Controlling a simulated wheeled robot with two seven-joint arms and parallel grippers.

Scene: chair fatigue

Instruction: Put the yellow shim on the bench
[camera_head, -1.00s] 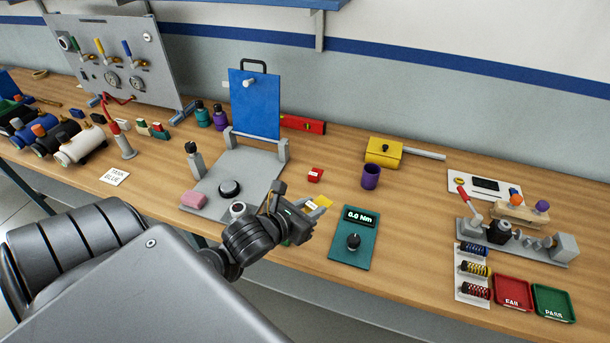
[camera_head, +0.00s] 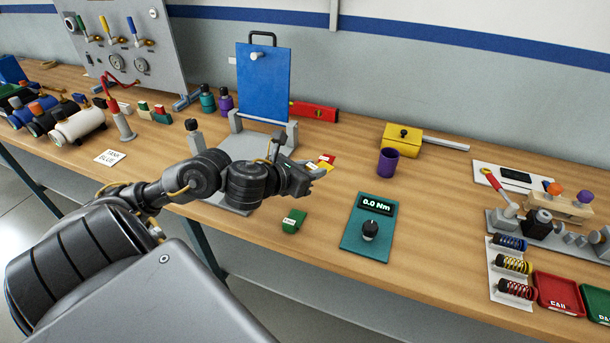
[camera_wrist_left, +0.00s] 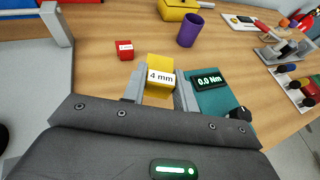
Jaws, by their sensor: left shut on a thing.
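The yellow shim, labelled 4 mm, is between the fingers of my left gripper (camera_wrist_left: 160,88) in the left wrist view, where the yellow shim (camera_wrist_left: 160,65) faces up. In the head view my left gripper (camera_head: 318,170) is shut on it, with only a bit of the yellow shim (camera_head: 324,166) showing. It is over the wooden bench (camera_head: 330,210); I cannot tell its exact height. A red shim (camera_head: 328,158) lies just beyond it, and it also shows in the left wrist view (camera_wrist_left: 123,50). My right gripper is not in view.
A green shim (camera_head: 293,221) lies nearer the bench's front edge. A teal torque meter (camera_head: 366,245) reading 0.0 Nm is to the right. A purple cup (camera_head: 387,162) and yellow box (camera_head: 402,143) stand behind. The blue-backed fixture (camera_head: 263,82) is at the left.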

